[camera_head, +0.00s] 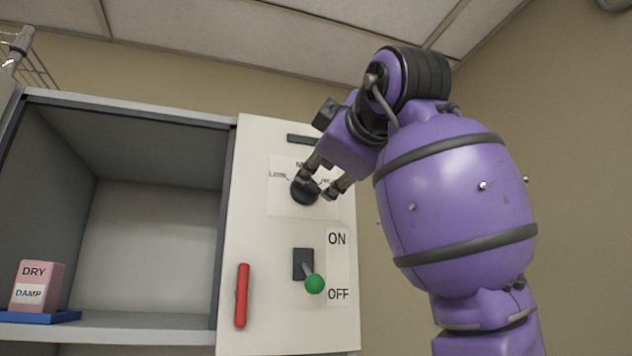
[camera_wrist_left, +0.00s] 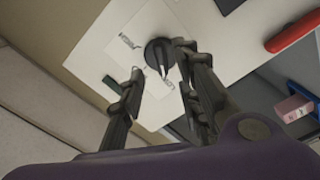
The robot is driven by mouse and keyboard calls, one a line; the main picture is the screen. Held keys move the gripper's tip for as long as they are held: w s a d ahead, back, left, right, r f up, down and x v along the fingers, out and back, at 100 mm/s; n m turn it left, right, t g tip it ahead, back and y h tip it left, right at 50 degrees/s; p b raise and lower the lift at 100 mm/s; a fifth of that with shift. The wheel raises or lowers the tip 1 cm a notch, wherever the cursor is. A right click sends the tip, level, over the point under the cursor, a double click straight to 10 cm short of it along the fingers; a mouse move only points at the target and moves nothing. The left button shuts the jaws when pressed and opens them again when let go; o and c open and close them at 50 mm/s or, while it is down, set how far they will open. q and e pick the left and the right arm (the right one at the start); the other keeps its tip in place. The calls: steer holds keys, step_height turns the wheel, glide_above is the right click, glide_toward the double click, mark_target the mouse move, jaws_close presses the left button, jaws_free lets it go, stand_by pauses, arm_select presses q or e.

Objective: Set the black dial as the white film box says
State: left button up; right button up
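The black dial (camera_head: 303,192) sits on a white label plate (camera_head: 282,205) on the upper part of the cream panel. Small labels surround it; the left and top ones are partly legible, and the right one is partly hidden by my gripper. My left gripper (camera_head: 322,185) is at the dial, its fingers apart. In the left wrist view, the dial (camera_wrist_left: 157,54) shows just beyond and between the open fingertips (camera_wrist_left: 158,72), nearer the right finger. I cannot tell whether a finger touches it. No white film box is visible. My right gripper is not in view.
Below the dial are a green-knobbed ON/OFF lever (camera_head: 314,283) and a red handle (camera_head: 242,296). An open grey cabinet (camera_head: 150,235) is at left. In it, a pink box (camera_head: 45,275) marked DRY and DAMP stands on a blue tray (camera_head: 55,316).

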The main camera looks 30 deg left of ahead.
arm_select(q)
steer(key=v, duration=0.5)
steer(key=shift+s, duration=0.1)
stand_by(0.4)
